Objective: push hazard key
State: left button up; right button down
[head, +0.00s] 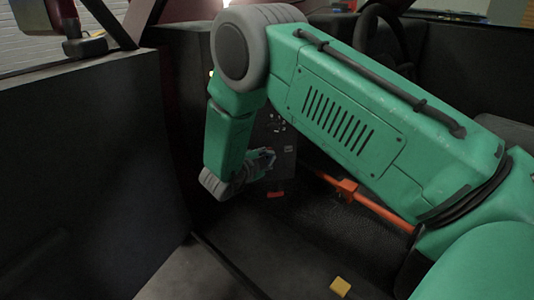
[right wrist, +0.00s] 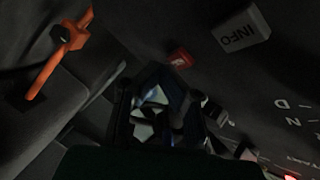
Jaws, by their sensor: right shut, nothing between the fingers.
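The hazard key is likely the small red key (right wrist: 180,58) with a pale mark, on the dark panel in the right wrist view. It sits beside the grey INFO key (right wrist: 241,28). My right gripper (right wrist: 158,92) is shut and empty, just below the red key in that picture; a gap shows between them. In the head view my right gripper (head: 263,160) is in front of the dark console, partly behind my green arm. A small red-orange piece (head: 275,194) shows below it; I cannot tell whether it is the same key. My left gripper is not in view.
A steering wheel (head: 385,35) is behind my arm. A yellow block (head: 340,287) lies low in front. A dark wall (head: 85,170) stands left.

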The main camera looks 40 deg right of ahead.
jog(key=shift+w+d+r, duration=0.1)
jog(key=shift+w+d, duration=0.1)
jog(key=shift+w, duration=0.05)
dwell(0.4)
jog(key=shift+s+a+p, duration=0.2)
jog(key=shift+s+p, duration=0.15)
jog(key=shift+s+a, duration=0.1)
jog(key=s+a, duration=0.1)
jog(key=s+a+p, duration=0.1)
jog(key=s, duration=0.1)
jog(key=s+a+p, duration=0.1)
jog(key=s, duration=0.1)
dwell(0.6)
jog(key=shift+p, duration=0.3)
